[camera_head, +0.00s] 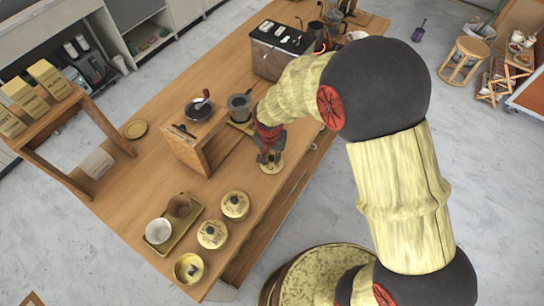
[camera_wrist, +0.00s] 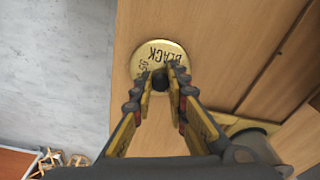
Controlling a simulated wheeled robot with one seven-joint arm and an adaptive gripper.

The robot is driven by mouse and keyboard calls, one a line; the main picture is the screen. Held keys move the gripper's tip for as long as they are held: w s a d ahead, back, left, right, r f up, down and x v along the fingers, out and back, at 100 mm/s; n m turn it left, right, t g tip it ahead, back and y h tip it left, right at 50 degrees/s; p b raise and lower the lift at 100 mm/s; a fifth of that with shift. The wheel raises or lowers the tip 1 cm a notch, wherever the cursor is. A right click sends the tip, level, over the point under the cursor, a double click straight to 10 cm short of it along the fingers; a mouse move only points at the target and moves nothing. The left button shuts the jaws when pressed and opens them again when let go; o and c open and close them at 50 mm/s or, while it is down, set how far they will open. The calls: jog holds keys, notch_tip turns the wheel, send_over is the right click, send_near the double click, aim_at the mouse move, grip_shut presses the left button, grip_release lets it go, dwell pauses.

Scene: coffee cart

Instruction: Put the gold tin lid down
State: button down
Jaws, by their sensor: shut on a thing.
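The gold tin lid (camera_wrist: 172,52), round with dark "BLACK" lettering and a dark knob, is under my gripper (camera_wrist: 162,82) in the wrist view. The fingers are closed around its knob. In the head view the lid (camera_head: 272,167) and my gripper (camera_head: 268,152) are over the wooden table (camera_head: 150,185), near its right long edge. I cannot tell whether the lid touches the tabletop. An open gold tin (camera_head: 188,268) stands at the table's near end. Two lidded gold tins, one (camera_head: 235,205) and another (camera_head: 212,234), stand beyond it.
A tray (camera_head: 172,240) with a white cup (camera_head: 158,231) and a brown cup (camera_head: 179,206) lies left of the tins. Bare tabletop lies between gripper and tins.

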jog(key=c, duration=1.8)
grip_release()
jog(key=shift+o, duration=0.2)
notch_tip(320, 180, up, 12)
jog(key=s+p, duration=0.1)
jog(key=p, duration=0.1)
jog(key=shift+s+a+r, duration=0.15)
jog(key=shift+s+a, duration=0.05)
jog(key=shift+a, duration=0.05)
notch_tip(320, 180, up, 7)
send_over(271, 165)
jog(key=s+d, duration=0.2)
jog(key=d, duration=0.2)
jog(key=s+d+r+n+t, duration=0.2)
jog(key=s+d+r, duration=0.3)
jog(key=r, duration=0.2)
jog(key=s+d+r+n+t, duration=0.1)
jog(key=s+d+r, duration=0.2)
jog(key=s, duration=0.2)
jog(key=s+d+r+n+t, duration=0.1)
jog(key=s+d+r, duration=0.1)
jog(key=s, duration=0.4)
jog(key=shift+s+d+r+y, duration=0.3)
jog(key=shift+d+r, duration=0.1)
jog(key=shift+r, duration=0.5)
